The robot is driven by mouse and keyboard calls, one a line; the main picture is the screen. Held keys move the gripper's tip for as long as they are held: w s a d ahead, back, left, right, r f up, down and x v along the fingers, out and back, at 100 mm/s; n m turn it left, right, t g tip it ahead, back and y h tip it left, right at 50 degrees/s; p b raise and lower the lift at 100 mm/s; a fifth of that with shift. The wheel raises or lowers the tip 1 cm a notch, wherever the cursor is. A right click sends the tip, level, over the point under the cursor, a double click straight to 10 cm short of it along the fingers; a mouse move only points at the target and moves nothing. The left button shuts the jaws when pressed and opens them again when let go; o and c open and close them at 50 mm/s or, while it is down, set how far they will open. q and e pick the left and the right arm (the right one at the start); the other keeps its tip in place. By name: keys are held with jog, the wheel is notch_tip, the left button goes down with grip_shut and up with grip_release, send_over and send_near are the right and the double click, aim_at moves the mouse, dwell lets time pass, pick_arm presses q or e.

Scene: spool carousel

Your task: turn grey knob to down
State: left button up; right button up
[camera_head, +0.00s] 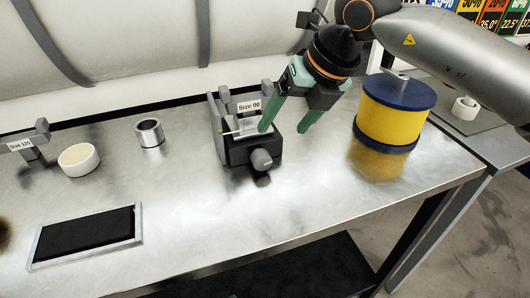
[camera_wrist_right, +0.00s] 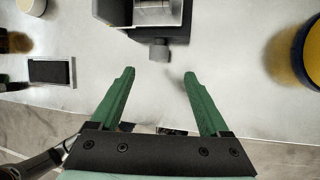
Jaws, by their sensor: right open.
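The grey knob (camera_head: 262,159) sticks out from the front of a dark box-shaped device (camera_head: 239,154) labelled "Size 90" in the head view. In the right wrist view the knob (camera_wrist_right: 159,50) lies just beyond my fingertips, roughly centred between them. My right gripper (camera_head: 283,129) is open, its two green fingers spread and pointing down near the device's right side. The fingers also show in the right wrist view (camera_wrist_right: 159,75), with nothing between them. I cannot tell whether a fingertip touches the device. My left gripper is not in view.
A yellow spool with blue flanges (camera_head: 392,112) stands right of the gripper. A metal cup (camera_head: 149,132), a white roll (camera_head: 78,160) and a "Size 120" holder (camera_head: 24,142) are to the left. A black framed panel (camera_head: 86,236) lies front left. The front middle of the bench is clear.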

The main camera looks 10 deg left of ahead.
aim_at(264, 154)
jog(key=x, duration=1.1)
jog(key=shift+a+f, duration=0.2)
jog(key=shift+f, duration=0.05)
grip_shut()
